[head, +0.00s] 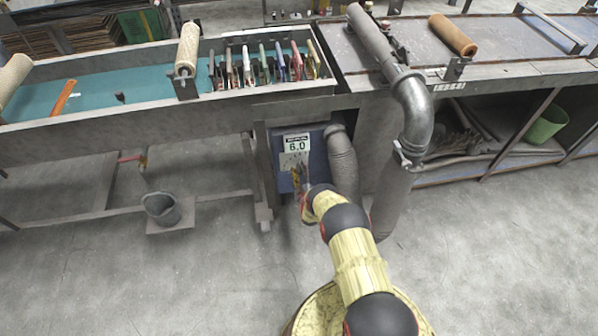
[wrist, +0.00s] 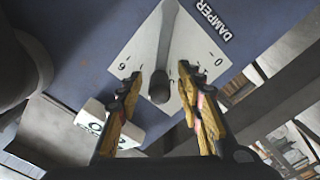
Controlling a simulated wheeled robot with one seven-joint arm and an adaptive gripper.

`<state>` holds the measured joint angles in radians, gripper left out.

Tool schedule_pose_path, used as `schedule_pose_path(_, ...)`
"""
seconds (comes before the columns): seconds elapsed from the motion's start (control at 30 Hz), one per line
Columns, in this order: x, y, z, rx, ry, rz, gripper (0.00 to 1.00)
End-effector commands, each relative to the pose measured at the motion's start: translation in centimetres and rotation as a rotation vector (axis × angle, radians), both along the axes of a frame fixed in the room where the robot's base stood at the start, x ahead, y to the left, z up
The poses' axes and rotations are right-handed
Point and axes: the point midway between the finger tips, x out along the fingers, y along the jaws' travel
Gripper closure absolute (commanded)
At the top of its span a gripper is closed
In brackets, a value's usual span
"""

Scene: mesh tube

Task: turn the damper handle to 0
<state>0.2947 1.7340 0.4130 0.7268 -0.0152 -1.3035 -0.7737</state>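The damper handle (wrist: 165,50) is a grey bar with a round knob end, mounted on a white scale plate (wrist: 195,60) on a blue panel. The plate has a 6 at left and a 0 at right in the wrist view; the knob end lies between these marks. My gripper (wrist: 158,77) is open, with one finger on each side of the knob end and gaps visible to both; I cannot tell the depth. In the head view my gripper (head: 302,191) is in front of the blue cabinet (head: 284,180), whose display (head: 297,143) reads 6.0. The handle is hard to make out there.
A ribbed hose (head: 342,165) runs down just right of the cabinet, and a large grey pipe (head: 412,105) stands further right. A workbench (head: 170,118) overhangs above and left. The floor in front is clear.

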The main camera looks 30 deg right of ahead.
Motion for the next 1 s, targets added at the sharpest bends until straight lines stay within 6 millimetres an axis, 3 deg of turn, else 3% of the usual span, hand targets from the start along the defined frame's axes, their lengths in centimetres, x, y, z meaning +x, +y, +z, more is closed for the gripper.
schedule_pose_path(0.33, 0.35, -0.09, 0.05, 0.0, 0.0, 0.0, 0.64)
schedule_pose_path(1.0, 0.33, -0.09, 0.02, 0.001, 0.0, 0.001, 1.0)
